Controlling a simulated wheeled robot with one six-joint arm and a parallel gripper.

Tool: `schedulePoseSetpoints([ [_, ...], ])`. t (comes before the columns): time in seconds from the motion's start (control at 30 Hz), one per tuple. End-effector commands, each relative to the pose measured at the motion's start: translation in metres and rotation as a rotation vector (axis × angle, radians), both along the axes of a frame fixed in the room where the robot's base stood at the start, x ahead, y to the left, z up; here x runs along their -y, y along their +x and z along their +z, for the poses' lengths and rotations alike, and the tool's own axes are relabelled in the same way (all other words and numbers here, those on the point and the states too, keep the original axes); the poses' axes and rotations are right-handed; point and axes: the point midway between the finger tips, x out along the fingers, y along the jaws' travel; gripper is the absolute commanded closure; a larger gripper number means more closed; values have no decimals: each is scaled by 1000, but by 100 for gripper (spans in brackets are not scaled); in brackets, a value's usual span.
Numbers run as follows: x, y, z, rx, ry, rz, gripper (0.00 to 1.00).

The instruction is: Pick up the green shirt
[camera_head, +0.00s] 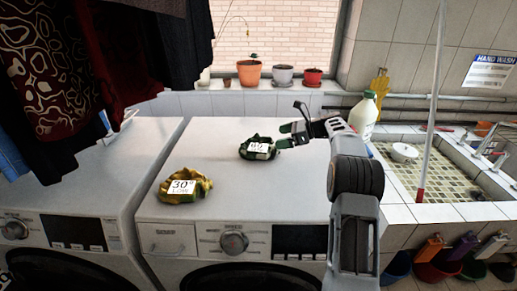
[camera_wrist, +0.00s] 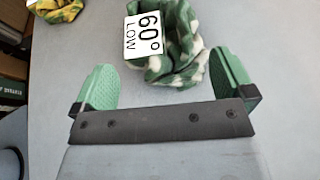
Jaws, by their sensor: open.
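The green shirt (camera_head: 260,148) is a crumpled green and white bundle with a white tag, lying on top of the right-hand washing machine (camera_head: 235,185). In the wrist view the green shirt (camera_wrist: 188,55) lies just ahead of my gripper, and its tag reads 60° LOW. My gripper (camera_head: 288,135) is at the right side of the shirt in the head view. In the wrist view my gripper (camera_wrist: 165,85) is open, with its green fingers apart and the shirt in front of the gap between them. Nothing is held.
A yellow crumpled cloth (camera_head: 184,188) tagged 30° LOW lies at the machine's front left. A white bottle (camera_head: 362,118) stands right of my arm. Dark clothes (camera_head: 60,80) hang at upper left. A tiled sink (camera_head: 440,175) is at right. Potted plants (camera_head: 249,73) line the sill.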

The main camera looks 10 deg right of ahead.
Motion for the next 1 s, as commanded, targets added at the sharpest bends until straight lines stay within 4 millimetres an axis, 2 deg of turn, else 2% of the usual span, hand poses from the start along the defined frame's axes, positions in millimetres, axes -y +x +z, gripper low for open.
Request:
schedulePoseSetpoints([
  [0.27, -10, 4, -5, -1, 0, 0, 0],
  [0.6, -46, 16, -22, -1, -1, 1, 0],
  [0.87, -49, 18, -24, 0, -1, -1, 0],
  [1.0, -49, 18, -24, 0, -1, -1, 13],
])
